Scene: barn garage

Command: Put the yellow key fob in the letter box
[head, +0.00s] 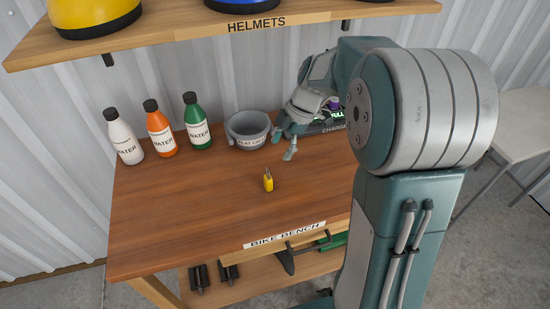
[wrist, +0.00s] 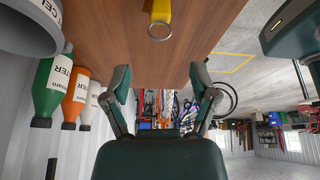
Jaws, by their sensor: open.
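The yellow key fob (head: 268,180) lies on the wooden bench top, near its middle. In the wrist view the fob (wrist: 161,10) shows at the top edge with a metal ring at its end. My gripper (head: 284,145) is open and empty, behind the fob and to its right in the head view, apart from it. Its two spread fingers (wrist: 160,80) also show in the wrist view, with the fob beyond them. I cannot make out a letter box in either view.
A grey labelled bowl (head: 248,130) stands left of my gripper. White (head: 124,136), orange (head: 159,129) and green (head: 197,122) bottles stand at the back left. A charger tray (head: 334,127) is partly hidden by my arm. A helmet shelf (head: 200,34) overhangs the back. The bench's front left is clear.

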